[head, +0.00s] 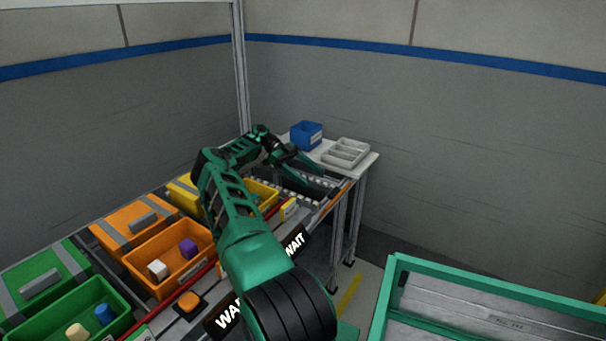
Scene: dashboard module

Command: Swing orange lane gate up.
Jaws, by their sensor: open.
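The orange lane shows at left. It has an orange panel (130,226) with grey bands and a grey handle block, standing behind an orange bin (152,285). A white cube (157,270) and a purple cube (188,248) lie in the bin. A narrow orange strip (338,194) also runs along the front edge at the bench's far end. I cannot tell which orange part is the gate. My gripper (312,172) is open and empty over the dark roller section at the far end, well right of the orange bin. My arm hides part of the yellow lane.
A green bin (75,302) with a green panel (40,282) is at the near left. A yellow bin (262,194) is partly behind my arm. A blue box (306,136) and a grey divided tray (346,152) stand on the white far table. A green-framed cart (470,290) is at right.

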